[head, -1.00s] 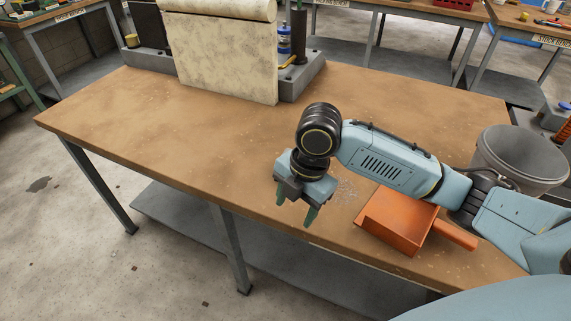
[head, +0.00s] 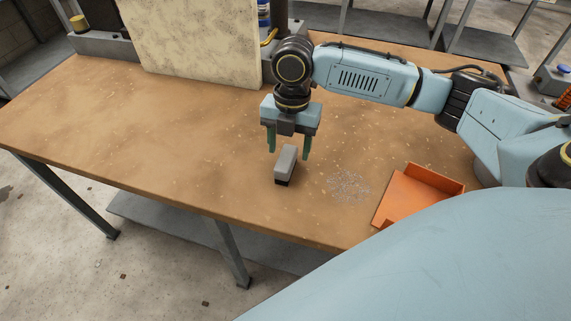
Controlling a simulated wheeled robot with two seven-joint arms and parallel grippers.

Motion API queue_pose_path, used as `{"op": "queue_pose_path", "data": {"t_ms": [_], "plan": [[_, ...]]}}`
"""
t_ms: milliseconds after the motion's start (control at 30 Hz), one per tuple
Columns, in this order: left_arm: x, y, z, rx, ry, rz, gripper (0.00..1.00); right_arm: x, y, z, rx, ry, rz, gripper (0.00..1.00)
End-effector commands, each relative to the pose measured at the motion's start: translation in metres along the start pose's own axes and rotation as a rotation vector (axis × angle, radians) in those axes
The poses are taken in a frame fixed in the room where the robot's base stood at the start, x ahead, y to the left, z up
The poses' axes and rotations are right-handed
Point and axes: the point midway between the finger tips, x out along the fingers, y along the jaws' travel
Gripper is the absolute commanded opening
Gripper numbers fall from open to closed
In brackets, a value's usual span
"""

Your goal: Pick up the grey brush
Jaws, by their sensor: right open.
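The grey brush (head: 286,160) is a small block with a grey top and a dark lower part. It sits on the wooden bench near its front edge, in the middle of the head view. My right gripper (head: 288,152) points down over it, with its two green fingers apart. The fingertips are on either side of the far end of the brush in the picture. I cannot tell whether they touch it. My left gripper is not in view.
An orange dustpan (head: 415,196) lies on the bench to the right. A patch of small grey debris (head: 349,186) lies between it and the brush. A pale speckled panel (head: 190,45) stands at the back. The bench top (head: 130,120) on the left is clear.

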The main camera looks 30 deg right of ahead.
Motion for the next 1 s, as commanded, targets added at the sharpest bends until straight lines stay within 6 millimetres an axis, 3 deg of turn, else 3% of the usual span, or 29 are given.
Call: {"op": "queue_pose_path", "data": {"t_ms": [333,533,767,1000], "plan": [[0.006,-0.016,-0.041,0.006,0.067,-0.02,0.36,0.029,0.003,0.0,0.0,0.002,-0.002,0.58],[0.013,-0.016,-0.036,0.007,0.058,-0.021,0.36,0.058,0.004,0.001,0.001,0.0,-0.001,0.58],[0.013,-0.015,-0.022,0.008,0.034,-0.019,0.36,0.059,0.004,0.001,0.0,-0.002,0.001,0.58],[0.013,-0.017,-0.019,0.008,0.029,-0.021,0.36,0.059,0.004,0.001,0.0,-0.002,0.001,0.29]]}}
